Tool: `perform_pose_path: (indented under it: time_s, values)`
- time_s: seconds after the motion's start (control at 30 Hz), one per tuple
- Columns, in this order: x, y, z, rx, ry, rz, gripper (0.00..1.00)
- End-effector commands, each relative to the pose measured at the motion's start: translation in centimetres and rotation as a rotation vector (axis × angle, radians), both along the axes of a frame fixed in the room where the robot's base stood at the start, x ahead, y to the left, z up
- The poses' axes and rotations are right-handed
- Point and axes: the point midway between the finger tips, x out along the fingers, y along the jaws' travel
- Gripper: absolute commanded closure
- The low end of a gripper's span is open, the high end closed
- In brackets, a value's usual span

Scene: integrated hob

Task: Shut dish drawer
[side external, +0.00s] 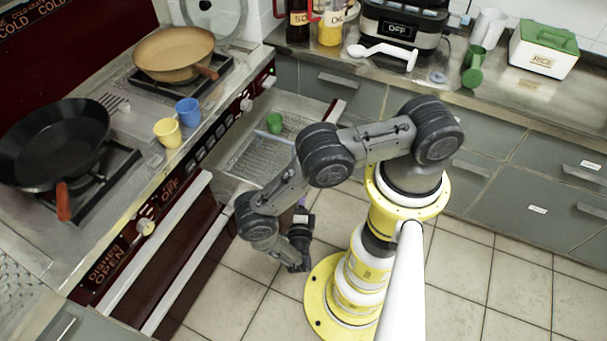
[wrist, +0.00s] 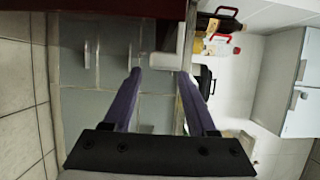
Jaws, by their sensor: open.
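The dish drawer (side external: 240,158) is pulled out from under the hob in the side external view. It holds a wire rack, and a green cup (side external: 275,122) stands in it. A white bar (side external: 336,110) shows at its outer right side; part of the drawer is hidden by my arm. My gripper (side external: 301,204) is low, in front of the drawer and on its near side; the gap to it is hard to tell. In the wrist view my gripper (wrist: 159,72) is open and empty, with two purple fingers apart. A dark red edge (wrist: 120,7) crosses the top there.
The hob front with white handles (side external: 155,245) and dark red panels (side external: 180,290) lies at the left. Pans and cups stand on top. Grey cabinets (side external: 520,190) line the back right. The tiled floor (side external: 470,270) is clear at the right.

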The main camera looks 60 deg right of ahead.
Motion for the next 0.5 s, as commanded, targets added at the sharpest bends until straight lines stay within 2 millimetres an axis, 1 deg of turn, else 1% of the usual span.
perform_pose_path:
  time_s: [0.03,0.2,0.4,0.5]
  values:
    - [0.1,-0.9,0.0,-0.001,0.003,-0.007,0.43]
    - [1.0,-3.0,0.0,-0.001,0.002,-0.007,0.43]
    - [1.9,-5.0,0.0,-0.001,0.002,-0.005,0.43]
    - [2.2,-5.7,0.0,-0.001,0.002,-0.003,0.43]
